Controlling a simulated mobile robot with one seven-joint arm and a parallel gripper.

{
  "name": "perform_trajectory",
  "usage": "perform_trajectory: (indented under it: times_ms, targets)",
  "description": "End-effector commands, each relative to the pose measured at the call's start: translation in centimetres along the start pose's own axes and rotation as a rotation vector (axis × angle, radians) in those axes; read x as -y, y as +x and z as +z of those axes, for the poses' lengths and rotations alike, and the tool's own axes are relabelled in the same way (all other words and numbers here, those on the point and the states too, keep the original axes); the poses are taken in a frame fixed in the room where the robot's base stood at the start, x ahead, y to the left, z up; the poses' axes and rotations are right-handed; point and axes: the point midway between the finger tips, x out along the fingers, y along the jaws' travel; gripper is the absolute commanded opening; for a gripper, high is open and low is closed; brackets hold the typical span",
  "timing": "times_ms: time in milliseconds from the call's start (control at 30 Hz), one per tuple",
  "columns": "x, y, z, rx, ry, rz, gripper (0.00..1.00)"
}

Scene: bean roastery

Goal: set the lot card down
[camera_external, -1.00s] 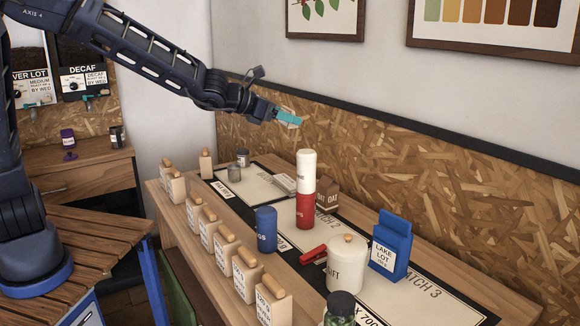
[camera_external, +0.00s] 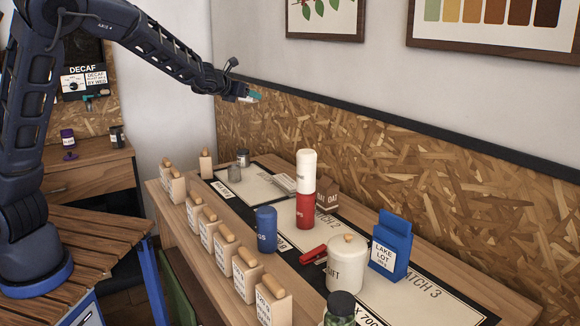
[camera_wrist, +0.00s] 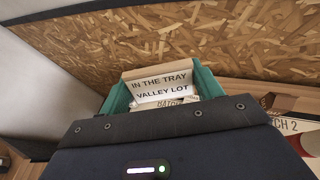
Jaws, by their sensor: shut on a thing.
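My gripper (camera_external: 253,96) is at the end of my raised arm, high above the far left of the bench, in front of the chipboard wall. In the wrist view its teal fingers (camera_wrist: 162,92) are shut on the lot card (camera_wrist: 160,86). The card is white with a tan edge and reads "IN THE TRAY" and "VALLEY LOT". In the external view the card is too small to make out clearly.
Several labelled wooden blocks line the front edge. A pale batch mat (camera_external: 258,185) has bare room.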

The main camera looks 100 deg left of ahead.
Motion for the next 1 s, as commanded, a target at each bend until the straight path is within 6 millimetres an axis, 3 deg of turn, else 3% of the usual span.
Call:
perform_trajectory:
  times_ms: [133, 700, 1000]
  targets:
    - [-2.9, 0.8, 0.2, 0.000, -0.016, 0.043, 0.43]
    - [-2.5, 5.2, -10.8, -0.002, -0.013, 0.038, 0.43]
    - [-2.5, 6.5, -14.1, -0.002, -0.014, 0.037, 0.43]
